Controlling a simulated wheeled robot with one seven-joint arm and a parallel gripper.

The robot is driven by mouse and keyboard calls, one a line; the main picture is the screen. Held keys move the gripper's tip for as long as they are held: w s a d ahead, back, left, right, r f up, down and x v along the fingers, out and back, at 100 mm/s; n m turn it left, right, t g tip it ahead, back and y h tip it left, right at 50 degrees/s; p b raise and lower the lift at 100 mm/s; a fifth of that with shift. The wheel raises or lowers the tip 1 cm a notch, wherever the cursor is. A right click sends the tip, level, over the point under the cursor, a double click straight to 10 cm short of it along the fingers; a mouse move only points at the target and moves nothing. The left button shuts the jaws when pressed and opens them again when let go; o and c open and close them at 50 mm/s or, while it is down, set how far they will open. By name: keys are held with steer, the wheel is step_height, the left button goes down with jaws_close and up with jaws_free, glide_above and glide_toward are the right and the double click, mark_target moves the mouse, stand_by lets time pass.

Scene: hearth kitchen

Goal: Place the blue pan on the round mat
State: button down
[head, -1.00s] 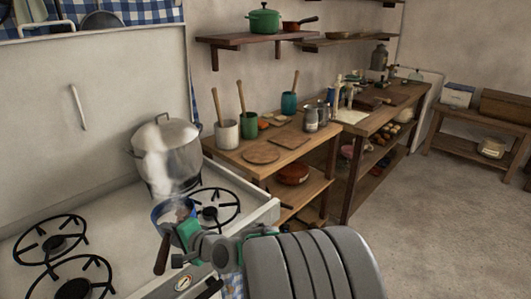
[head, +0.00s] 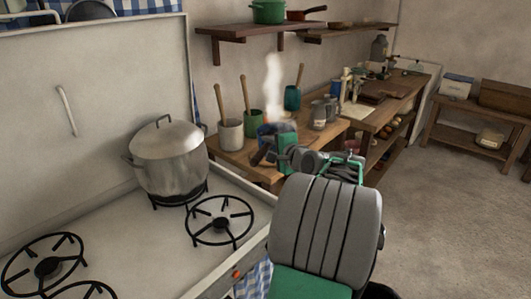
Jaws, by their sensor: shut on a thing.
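The blue pan (head: 270,130) is in my gripper (head: 284,146), over the wooden side table right of the stove. Its dark handle points down and to the left, and pale steam rises from it. My gripper is shut on the pan. I cannot tell whether the pan touches the tabletop or hangs just above it. The round mat does not show; the pan and my gripper cover that part of the table.
The wooden side table (head: 228,158) holds a white crock (head: 231,135), a green cup (head: 253,124), a blue-green cup (head: 292,98) and grey metal cups (head: 319,115) close around the pan. A large steel pot (head: 168,160) stands on the stove. The near burner (head: 219,220) is empty.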

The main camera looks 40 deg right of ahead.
steer(key=shift+s+d+r, duration=0.1)
steer(key=shift+d+r, duration=0.2)
steer(key=shift+d, duration=0.25)
steer(key=shift+w+d, duration=0.2)
steer(key=w+d+f, duration=0.1)
steer(key=w, duration=0.1)
steer(key=w+d+f, duration=0.1)
steer(key=w, duration=0.1)
steer(key=w+d+f+p, duration=0.1)
steer(key=w+d, duration=0.1)
steer(key=shift+f, duration=0.15)
steer(key=w+d+f, duration=0.1)
steer(key=f, duration=0.2)
steer(key=w+d+f, duration=0.1)
steer(key=w+f, duration=0.1)
steer(key=f, duration=0.1)
steer(key=w+d+f+p, duration=0.1)
steer(key=w+f, duration=0.1)
steer(key=f, duration=0.1)
steer(key=shift+w+d+f, duration=0.1)
steer(key=shift+w+f, duration=0.15)
